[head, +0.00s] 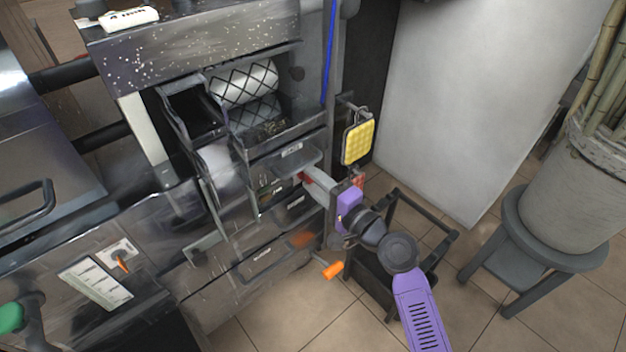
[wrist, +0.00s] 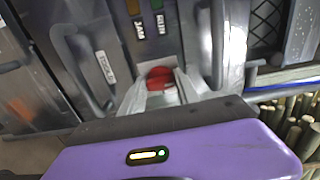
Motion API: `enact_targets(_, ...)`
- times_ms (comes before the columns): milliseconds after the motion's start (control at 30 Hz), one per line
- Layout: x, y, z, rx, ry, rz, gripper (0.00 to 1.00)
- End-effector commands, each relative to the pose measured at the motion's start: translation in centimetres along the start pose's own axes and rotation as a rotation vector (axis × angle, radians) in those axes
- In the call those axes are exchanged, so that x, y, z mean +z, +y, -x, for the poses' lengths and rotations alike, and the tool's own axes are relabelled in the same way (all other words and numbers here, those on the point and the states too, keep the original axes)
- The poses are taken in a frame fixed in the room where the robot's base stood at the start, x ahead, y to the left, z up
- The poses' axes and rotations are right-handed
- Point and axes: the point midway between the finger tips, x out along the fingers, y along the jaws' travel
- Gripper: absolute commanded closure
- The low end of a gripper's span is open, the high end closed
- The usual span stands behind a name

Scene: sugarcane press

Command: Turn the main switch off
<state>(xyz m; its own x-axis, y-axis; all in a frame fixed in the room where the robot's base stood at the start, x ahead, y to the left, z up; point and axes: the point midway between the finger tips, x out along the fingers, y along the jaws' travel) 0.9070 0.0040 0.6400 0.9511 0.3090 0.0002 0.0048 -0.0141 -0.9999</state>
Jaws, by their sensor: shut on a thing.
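A red switch knob (wrist: 160,76) sits on the metal front of the press, and a bit of it shows as red (head: 303,177) in the head view. My gripper (head: 309,182) reaches the press front from the right. In the wrist view its pale fingers (wrist: 160,92) are shut on the red knob, one on each side. The fingers and the gripper body hide part of the knob, and I cannot tell which way it points.
Metal drawer handles (wrist: 82,65) stand close beside the knob. A yellow pad (head: 358,142) hangs to the right of the press. An orange handle (head: 333,270) sticks out below my gripper. A black stand (head: 437,240) and a grey stool (head: 540,240) with a cane bucket stand right.

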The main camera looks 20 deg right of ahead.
Motion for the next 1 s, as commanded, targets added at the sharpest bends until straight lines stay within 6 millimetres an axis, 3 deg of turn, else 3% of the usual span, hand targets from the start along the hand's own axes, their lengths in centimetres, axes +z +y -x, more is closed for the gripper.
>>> enact_targets(33, 0.06, 0.14, 0.01, 0.003, -0.001, 0.002, 0.58)
enact_targets(133, 0.06, 0.12, 0.01, 0.002, -0.001, 0.002, 0.40)
enact_targets(667, 0.04, -0.06, 0.00, 0.003, -0.001, -0.030, 0.40)
enact_targets(1000, 0.08, -0.67, -0.01, 0.005, -0.002, -0.392, 0.40)
